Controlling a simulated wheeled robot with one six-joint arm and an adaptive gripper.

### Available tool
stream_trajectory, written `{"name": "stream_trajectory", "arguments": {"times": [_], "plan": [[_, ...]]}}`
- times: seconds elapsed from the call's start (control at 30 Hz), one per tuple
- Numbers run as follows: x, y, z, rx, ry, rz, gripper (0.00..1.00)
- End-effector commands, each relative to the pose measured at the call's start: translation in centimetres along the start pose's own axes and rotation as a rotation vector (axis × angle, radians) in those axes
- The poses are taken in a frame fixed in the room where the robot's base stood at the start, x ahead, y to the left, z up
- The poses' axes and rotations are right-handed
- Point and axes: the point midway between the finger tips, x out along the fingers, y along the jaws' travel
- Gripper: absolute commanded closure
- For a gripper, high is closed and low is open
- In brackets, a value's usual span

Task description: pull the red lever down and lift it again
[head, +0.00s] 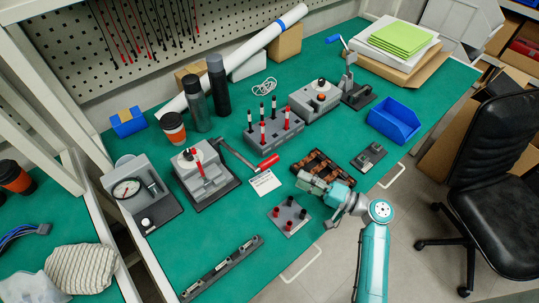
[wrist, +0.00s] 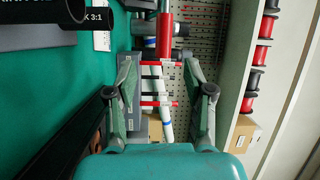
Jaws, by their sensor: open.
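The red lever (head: 268,162) is a red grip on a grey rod that slopes from the grey press (head: 203,176) toward the right. In the wrist view the red grip (wrist: 165,35) stands upright in the picture, near the tips of my fingers. My gripper (head: 306,178) is to the right of and a little nearer than the grip in the head view, with a gap between them. In the wrist view its two fingers (wrist: 162,70) are spread with nothing clasped. How far the grip is beyond the fingertips is hard to tell.
A brown busbar block (head: 322,166) is close behind my gripper. A grey plate with dark red posts (head: 289,215) lies in front. A block with red and black tools (head: 273,130) stands behind the lever. A white card (head: 265,182) lies beneath the grip.

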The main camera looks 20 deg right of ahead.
Motion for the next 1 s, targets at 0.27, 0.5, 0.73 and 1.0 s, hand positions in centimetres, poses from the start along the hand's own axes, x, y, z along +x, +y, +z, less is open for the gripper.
{"name": "stream_trajectory", "arguments": {"times": [0.27,0.5,0.73,1.0], "plan": [[0.2,-0.1,0.0,0.072,0.003,-0.049,0.47],[3.9,-0.3,0.1,0.068,-0.001,-0.047,0.47],[7.5,-0.4,0.1,0.068,0.001,-0.047,0.47],[9.8,-0.6,-0.1,0.067,0.004,-0.047,0.47]]}}
